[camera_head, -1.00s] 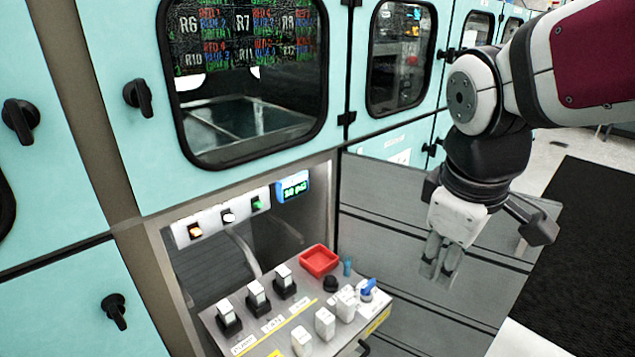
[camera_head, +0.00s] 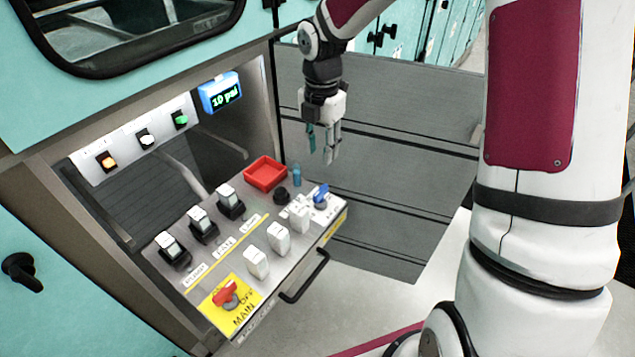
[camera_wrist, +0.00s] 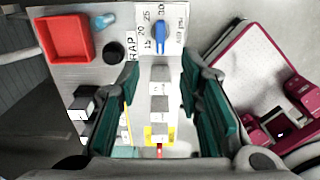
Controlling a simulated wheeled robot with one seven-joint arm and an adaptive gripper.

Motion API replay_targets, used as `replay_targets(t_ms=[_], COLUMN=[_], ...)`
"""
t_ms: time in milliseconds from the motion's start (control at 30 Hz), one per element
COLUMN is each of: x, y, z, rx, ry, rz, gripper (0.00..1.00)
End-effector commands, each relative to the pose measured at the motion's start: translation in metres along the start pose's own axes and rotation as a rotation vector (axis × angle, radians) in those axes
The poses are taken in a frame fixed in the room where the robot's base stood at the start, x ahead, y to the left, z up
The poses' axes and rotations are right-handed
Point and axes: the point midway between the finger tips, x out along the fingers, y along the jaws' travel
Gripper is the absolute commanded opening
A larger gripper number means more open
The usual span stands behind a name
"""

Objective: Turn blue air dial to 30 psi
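The blue air dial (camera_head: 321,195) sits at the right rear corner of the grey control panel. In the wrist view the dial (camera_wrist: 161,36) lies on a white label marked 15, 20, 25 and 30, ahead of my fingers and between them. The blue pressure display (camera_head: 219,93) on the back wall reads 10 psi. My gripper (camera_head: 324,143) hangs above and behind the panel's rear edge, apart from the dial. In the wrist view its teal-padded fingers (camera_wrist: 160,100) stand wide apart with nothing held between them.
A red tray (camera_head: 266,173), a small blue cylinder (camera_head: 296,174) and a black knob (camera_head: 281,194) are near the dial. White switches (camera_head: 278,237) stand in rows. A red main switch (camera_head: 229,295) is at the front, and a black handle (camera_head: 306,277) is on the panel's side.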

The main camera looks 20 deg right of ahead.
Motion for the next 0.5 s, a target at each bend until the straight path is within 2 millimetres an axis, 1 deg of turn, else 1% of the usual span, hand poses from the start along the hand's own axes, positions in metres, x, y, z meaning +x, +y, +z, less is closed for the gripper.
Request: replay_targets(t_ms=[167, 500], x=[0.022, 0.089], y=[0.000, 0.000], z=[-0.001, -0.002], rx=[-0.002, 0.000], ry=[0.002, 0.003], rz=[-0.002, -0.002], gripper=[0.33, 0.33])
